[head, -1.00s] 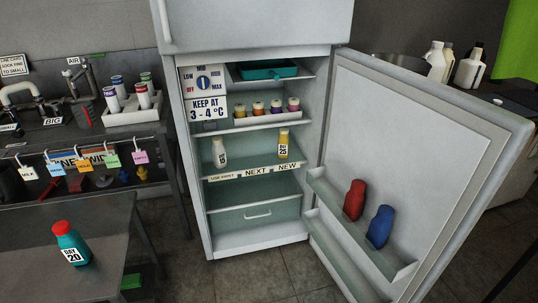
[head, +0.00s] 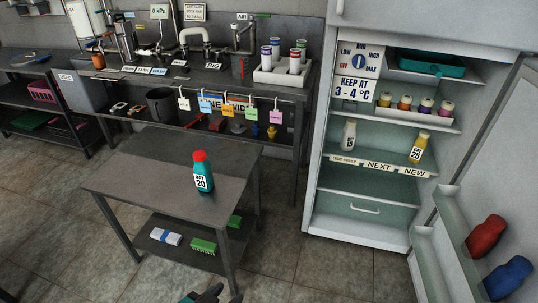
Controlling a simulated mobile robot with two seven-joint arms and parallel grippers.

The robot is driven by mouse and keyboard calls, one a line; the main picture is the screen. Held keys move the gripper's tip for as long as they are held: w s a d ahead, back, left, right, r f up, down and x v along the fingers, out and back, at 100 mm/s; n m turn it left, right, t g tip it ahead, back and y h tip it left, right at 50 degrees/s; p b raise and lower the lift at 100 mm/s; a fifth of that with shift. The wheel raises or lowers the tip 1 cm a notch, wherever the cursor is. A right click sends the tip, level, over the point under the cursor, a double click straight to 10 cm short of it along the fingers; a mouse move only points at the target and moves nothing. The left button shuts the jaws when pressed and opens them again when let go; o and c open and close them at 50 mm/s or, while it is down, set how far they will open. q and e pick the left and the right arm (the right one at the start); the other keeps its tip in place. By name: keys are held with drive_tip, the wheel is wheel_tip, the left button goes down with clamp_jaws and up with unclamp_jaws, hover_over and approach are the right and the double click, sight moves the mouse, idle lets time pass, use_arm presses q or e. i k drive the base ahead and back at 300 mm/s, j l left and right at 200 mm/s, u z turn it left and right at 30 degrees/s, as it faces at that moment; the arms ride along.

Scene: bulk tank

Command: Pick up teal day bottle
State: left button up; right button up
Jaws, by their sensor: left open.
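The teal day bottle (head: 203,175) stands upright on a small dark metal table (head: 130,178), near the table's right side. It has a red cap and a white label reading DAY 20. My left gripper (head: 207,294) is only partly in view at the bottom edge of the head view. It is open, below and in front of the table, well apart from the bottle. My right gripper is not in view.
An open fridge (head: 318,200) stands at the right, with a white bottle (head: 349,135) and a yellow bottle (head: 418,147) on its shelf. Its door (head: 450,225) swings out at the right. A bench (head: 225,85) runs behind. Floor is clear left of the table.

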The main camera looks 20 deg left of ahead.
sight(203, 174)
drive_tip(key=i+j, duration=0.1)
drive_tip(key=i, duration=0.7)
drive_tip(key=i+u, duration=0.4)
drive_tip(key=i+l+u, duration=0.1)
drive_tip(key=u, duration=0.3)
drive_tip(key=i+u, duration=0.1)
drive_tip(key=u, duration=0.35)
